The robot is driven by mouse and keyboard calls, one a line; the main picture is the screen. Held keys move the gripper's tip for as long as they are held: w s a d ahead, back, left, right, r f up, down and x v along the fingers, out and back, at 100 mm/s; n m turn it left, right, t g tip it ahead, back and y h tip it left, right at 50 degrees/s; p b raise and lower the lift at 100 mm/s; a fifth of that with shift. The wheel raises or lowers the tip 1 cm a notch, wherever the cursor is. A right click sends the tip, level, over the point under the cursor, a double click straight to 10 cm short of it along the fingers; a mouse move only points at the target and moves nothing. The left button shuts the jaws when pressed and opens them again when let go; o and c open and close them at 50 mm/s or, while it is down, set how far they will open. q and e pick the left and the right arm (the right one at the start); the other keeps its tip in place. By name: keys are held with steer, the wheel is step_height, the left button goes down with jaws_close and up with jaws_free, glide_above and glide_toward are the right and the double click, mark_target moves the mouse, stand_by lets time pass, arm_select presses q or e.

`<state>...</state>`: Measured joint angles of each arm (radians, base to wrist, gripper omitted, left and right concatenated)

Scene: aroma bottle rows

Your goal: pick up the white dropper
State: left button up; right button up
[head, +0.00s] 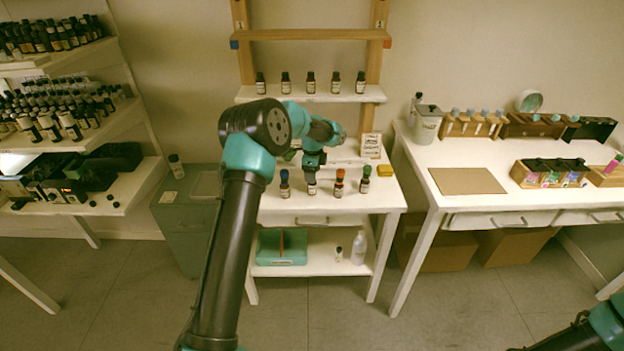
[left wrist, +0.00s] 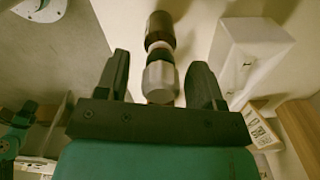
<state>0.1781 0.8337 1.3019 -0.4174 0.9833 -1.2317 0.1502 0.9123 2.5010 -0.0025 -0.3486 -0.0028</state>
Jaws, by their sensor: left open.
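The white dropper (left wrist: 160,82) is a pale grey-white top on a dark bottle (left wrist: 160,32) with a light label. In the left wrist view it lies between the two fingers of my left gripper (left wrist: 160,85), with a gap on each side. My left gripper is open and also shows in the head view (head: 313,166), right above the bottle with the white top (head: 312,188). The gripper hides most of that top in the head view. Only part of my right arm shows, at the lower right corner; its gripper is out of view.
On the small white table, a blue-topped bottle (head: 284,184) stands to the left, an orange-topped bottle (head: 339,185) and a green-topped bottle (head: 365,180) to the right. Several bottles line the shelf above.

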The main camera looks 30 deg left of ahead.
arm_select(q)
steer(key=shift+c, duration=0.4)
steer(key=c, duration=0.6)
step_height(320, 180, up, 10)
stand_by(0.6)
